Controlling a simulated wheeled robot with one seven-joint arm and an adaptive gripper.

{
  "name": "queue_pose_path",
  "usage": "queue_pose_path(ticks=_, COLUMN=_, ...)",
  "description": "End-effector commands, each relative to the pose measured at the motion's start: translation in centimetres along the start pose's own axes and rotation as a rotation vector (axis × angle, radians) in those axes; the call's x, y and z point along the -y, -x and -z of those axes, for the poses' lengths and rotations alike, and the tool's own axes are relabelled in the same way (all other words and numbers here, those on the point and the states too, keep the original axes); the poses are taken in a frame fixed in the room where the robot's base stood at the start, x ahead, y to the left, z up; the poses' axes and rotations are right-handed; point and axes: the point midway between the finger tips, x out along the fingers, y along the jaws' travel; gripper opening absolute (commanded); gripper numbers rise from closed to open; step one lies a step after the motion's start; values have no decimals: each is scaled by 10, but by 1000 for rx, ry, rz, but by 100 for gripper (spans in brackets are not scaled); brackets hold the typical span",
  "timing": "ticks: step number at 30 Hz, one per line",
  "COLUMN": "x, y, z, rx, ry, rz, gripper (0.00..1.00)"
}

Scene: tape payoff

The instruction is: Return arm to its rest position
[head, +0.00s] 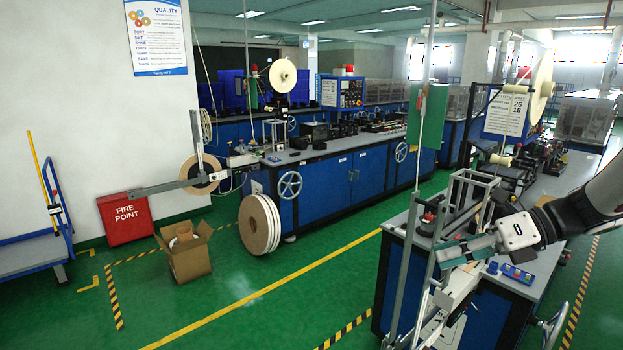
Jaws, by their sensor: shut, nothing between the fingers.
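My gripper (450,257) shows at the right of the head view, at the end of my dark and white arm, which comes in from the right edge. It points left and is shut and empty. It is over the near end of the blue machine bench (400,285), beside upright grey metal posts (411,262). Whether the fingers touch the posts or the parts below cannot be told from this view.
A blue and red button box (517,273) lies on the bench below my arm. A handwheel (552,330) juts from its side. A large tape reel (542,88) stands behind. An open cardboard box (188,262) and white reels (260,224) stand left. The green floor between is clear.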

Motion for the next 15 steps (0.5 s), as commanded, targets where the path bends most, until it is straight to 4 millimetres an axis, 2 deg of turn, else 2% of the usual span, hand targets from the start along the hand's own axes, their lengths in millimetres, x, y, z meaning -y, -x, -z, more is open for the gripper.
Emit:
queue_pose_path(ticks=1, x=-16, y=-11, z=1, rx=-72, ry=123, rz=24, gripper=0)
queue_pose_path(ticks=6, x=-58, y=-32, z=20, rx=-306, ry=542, rz=74, gripper=0)
queue_pose_path(ticks=15, x=-110, y=-41, z=62, rx=-713, ry=1313, rz=68, gripper=0)
